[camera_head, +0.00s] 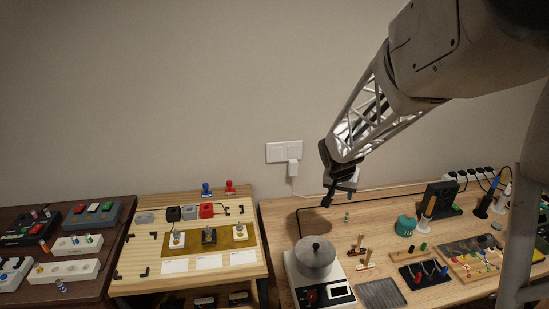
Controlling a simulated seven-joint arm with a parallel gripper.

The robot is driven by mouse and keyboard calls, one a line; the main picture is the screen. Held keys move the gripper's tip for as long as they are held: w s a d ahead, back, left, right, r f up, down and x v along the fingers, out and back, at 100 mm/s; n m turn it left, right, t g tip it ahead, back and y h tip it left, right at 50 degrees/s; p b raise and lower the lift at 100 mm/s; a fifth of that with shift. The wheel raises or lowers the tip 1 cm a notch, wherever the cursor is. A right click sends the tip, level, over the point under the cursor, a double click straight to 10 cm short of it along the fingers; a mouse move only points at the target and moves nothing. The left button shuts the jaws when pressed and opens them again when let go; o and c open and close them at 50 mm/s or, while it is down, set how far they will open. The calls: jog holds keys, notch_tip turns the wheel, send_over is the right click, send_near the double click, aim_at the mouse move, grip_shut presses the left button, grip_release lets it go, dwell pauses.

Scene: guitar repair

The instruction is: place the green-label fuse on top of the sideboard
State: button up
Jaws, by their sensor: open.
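My gripper (338,196) is open and hangs over the back of the right-hand wooden bench (285,222), with nothing visible between its fingers. A small pale-and-green upright cylinder (347,217) stands on the bench just below and slightly right of it, apart from it. It may be the green-label fuse, but its label is too small to read. Left of the bench are a light wooden cabinet (133,262) with items on a lower shelf and a dark brown surface (109,284) at far left. I cannot tell which is the sideboard.
A round metal pot on a white scale-like device (335,294) stands at the bench's front left. Small wooden stands (365,266), a teal round container (405,226) and a black upright device (440,200) are to the right. Blue and red stamps (231,187) stand at the cabinet's back.

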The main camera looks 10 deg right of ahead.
aim_at(347, 215)
jog(key=w+d+f+m, duration=0.1)
jog(key=w+d+f, duration=0.3)
jog(key=f, duration=0.3)
jog(key=w+d+f+m, duration=0.1)
jog(key=w+d+f, duration=0.4)
jog(key=f, duration=0.3)
jog(key=shift+w, duration=0.6)
jog(key=shift+f, duration=0.15)
jog(key=shift+x, duration=1.2)
jog(key=shift+x, duration=2.55)
grip_shut()
